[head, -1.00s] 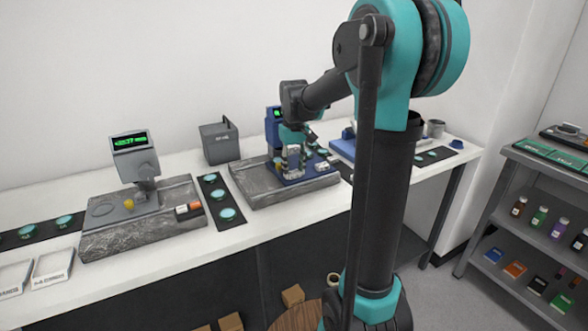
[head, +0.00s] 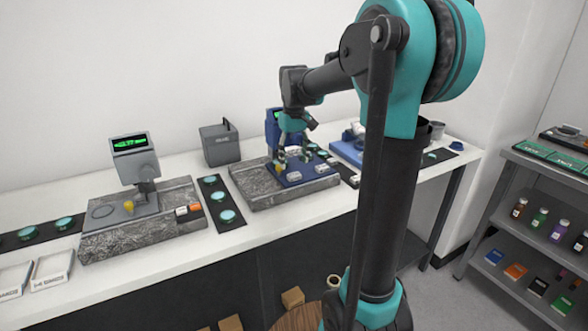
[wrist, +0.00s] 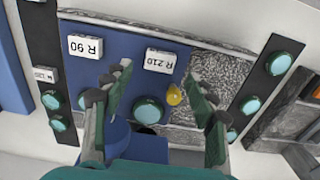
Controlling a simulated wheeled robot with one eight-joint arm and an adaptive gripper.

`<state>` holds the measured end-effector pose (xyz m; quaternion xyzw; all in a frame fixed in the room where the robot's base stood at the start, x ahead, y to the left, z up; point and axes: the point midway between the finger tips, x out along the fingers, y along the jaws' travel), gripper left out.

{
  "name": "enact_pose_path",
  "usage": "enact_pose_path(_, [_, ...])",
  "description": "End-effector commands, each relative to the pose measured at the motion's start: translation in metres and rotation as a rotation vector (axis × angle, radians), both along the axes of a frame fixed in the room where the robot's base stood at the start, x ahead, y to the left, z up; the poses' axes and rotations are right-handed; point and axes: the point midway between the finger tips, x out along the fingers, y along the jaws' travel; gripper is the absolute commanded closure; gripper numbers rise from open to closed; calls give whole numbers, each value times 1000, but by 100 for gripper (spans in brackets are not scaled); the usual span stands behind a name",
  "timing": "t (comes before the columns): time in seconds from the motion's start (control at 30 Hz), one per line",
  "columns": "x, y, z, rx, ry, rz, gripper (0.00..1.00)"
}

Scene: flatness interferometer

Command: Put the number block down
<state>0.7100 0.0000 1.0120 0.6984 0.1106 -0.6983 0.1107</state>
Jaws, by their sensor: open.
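A white number block marked R 210 (wrist: 159,60) lies on the blue plate (wrist: 118,36) of the middle instrument, near its front edge. The block also shows in the head view (head: 293,176). A second white block marked R 90 (wrist: 85,46) lies beside it on the same plate. My gripper (wrist: 161,72) is open and empty. Its two fingers stand apart on either side of the R 210 block in the wrist view, with a gap to it. In the head view my gripper (head: 291,148) hangs above the plate.
A yellow knob (wrist: 174,95) and a teal disc (wrist: 148,110) are close to the R 210 block. Black strips with teal discs (head: 218,200) flank the granite base (head: 262,192). A second instrument (head: 140,170) stands at left.

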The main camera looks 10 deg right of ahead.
Motion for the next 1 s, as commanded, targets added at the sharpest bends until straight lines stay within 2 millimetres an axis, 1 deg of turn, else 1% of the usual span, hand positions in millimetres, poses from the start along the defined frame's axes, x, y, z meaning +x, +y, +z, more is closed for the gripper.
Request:
enact_pose_path(0.03, [0,0,12,0,0,0,42])
enact_pose_path(0.2, [0,0,44,0,0,0,42])
enact_pose_path(0.3, [0,0,59,0,0,0,42])
enact_pose_path(0.4, [0,0,69,0,0,0,42])
enact_pose_path(0.6, [0,0,76,0,0,0,42])
enact_pose_path(1.0, [0,0,75,0,0,0,42])
